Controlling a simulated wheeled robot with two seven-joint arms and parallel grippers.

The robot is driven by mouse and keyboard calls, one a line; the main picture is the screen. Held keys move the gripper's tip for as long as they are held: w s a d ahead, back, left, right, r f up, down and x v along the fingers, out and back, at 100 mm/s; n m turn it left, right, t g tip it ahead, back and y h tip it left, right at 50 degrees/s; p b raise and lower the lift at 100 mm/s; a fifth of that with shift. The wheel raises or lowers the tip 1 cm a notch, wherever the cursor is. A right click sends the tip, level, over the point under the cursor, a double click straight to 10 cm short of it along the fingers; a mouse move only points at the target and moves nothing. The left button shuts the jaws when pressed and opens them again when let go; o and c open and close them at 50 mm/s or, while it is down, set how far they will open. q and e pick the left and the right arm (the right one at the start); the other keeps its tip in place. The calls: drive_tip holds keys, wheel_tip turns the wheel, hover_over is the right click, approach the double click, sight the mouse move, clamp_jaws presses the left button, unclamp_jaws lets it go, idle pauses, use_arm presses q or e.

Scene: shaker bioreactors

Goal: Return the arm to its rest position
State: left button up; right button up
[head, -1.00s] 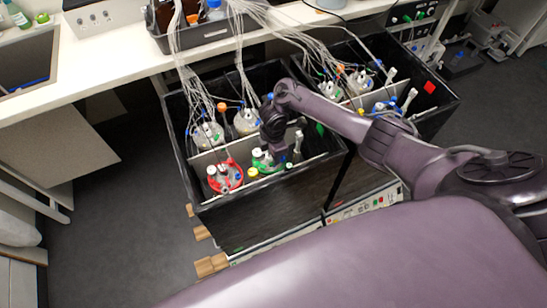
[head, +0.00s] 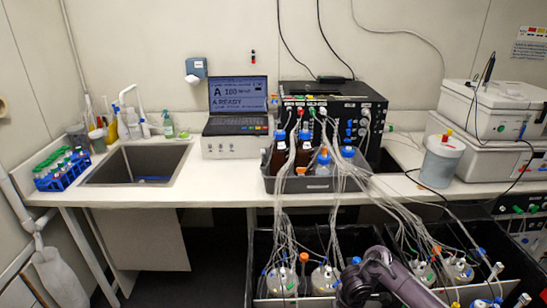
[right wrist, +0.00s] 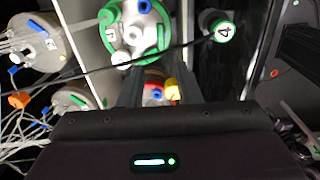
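My right arm (head: 385,278) shows at the bottom of the head view, reaching over the black shaker box (head: 345,240); its gripper is below that picture's edge. In the right wrist view my right gripper (right wrist: 168,86) is open, with its two dark fingers apart and nothing held between them. A green-ringed vessel lid (right wrist: 140,35) lies just beyond the fingers. A red and yellow fitting (right wrist: 170,90) shows in the gap behind them. My left arm and gripper are not in view.
Tubes run from a bottle tray (head: 300,184) to vessels (head: 282,280) in the box. A second box (head: 515,262) stands at right. The bench (head: 225,190) holds a sink (head: 135,165), laptop (head: 238,95) and white tub (head: 440,160).

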drive_tip(key=s+a+r+m+t+y, duration=0.1)
drive_tip(key=s+a+r+m+t, duration=0.1)
drive_tip(key=a, duration=0.5)
drive_tip(key=s+a+r+m+t+y, duration=0.1)
drive_tip(key=s+a+m, duration=0.15)
drive_tip(key=a, duration=0.45)
drive_tip(key=s+d+r+m+h, duration=0.1)
drive_tip(key=s+d+r+m, duration=0.4)
drive_tip(key=s+r, duration=0.25)
drive_tip(key=s+d+r+m+h, duration=0.1)
drive_tip(key=s+d+r+m, duration=0.45)
drive_tip(key=s, duration=0.25)
wheel_tip(320, 180, down, 34)
drive_tip(key=s+g+b, duration=0.1)
drive_tip(key=s+b, duration=0.1)
drive_tip(key=b, duration=0.2)
drive_tip(key=s+d+f+g+b, duration=0.1)
drive_tip(key=s+d+f+b, duration=0.1)
drive_tip(key=s+f, duration=1.7)
drive_tip(key=shift+d+f+b, duration=0.3)
drive_tip(key=shift+d+f, duration=0.15)
drive_tip(key=shift+f, duration=0.3)
